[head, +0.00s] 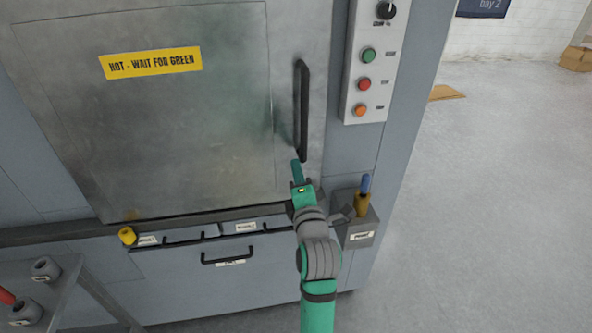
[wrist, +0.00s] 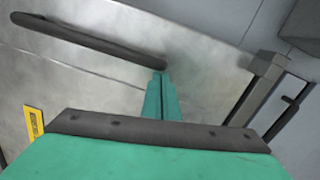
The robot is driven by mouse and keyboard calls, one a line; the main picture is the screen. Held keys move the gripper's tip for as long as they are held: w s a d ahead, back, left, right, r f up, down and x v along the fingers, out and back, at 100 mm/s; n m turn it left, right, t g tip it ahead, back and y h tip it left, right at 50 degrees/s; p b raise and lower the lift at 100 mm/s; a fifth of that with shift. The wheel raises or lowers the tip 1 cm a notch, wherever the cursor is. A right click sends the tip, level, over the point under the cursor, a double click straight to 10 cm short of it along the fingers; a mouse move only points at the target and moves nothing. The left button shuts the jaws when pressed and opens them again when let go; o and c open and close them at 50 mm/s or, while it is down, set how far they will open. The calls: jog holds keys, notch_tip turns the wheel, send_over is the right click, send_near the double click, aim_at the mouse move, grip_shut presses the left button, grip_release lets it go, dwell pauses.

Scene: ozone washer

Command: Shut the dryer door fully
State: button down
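The dryer door (head: 200,120) is a large metal panel with a yellow "HOT - WAIT FOR GREEN" label. It looks close to flush with the dryer front, but I cannot tell whether it is fully shut. Its black vertical handle (head: 302,110) is near its right edge; in the wrist view the handle (wrist: 90,38) runs across the upper left. My green gripper (head: 297,172) is just below the handle's lower end, in front of the door. In the wrist view its fingers (wrist: 161,85) are together, with nothing visible between them. I cannot tell if they touch the door.
A control panel (head: 371,60) with a knob and colored buttons is right of the door. Below are drawers with black handles (head: 233,256), a yellow knob (head: 127,236) and a small holder (head: 358,228). A grey rack (head: 75,285) stands lower left.

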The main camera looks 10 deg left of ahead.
jog(key=s+f, duration=0.1)
jog(key=s, duration=1.1)
jog(key=s+d+f+m+h, duration=0.2)
jog(key=s+d+f+m, duration=0.1)
jog(key=s+f+m, duration=0.5)
jog(key=s+d+f+m+h, duration=0.3)
jog(key=s+f+m, duration=0.3)
jog(key=f, duration=0.5)
jog(key=s+d+f+m, duration=0.1)
jog(key=s+f+m, duration=0.1)
jog(key=s, duration=0.5)
jog(key=s+d+f+m+g+h, duration=0.1)
jog(key=s+m, duration=0.3)
jog(key=s, duration=0.4)
jog(key=s+d+f+m+g, duration=0.1)
jog(key=s+d+f+m, duration=0.1)
jog(key=s, duration=0.5)
jog(key=shift+s+d+f+m, duration=0.35)
jog(key=shift+d+m, duration=0.1)
jog(key=shift+m, duration=0.55)
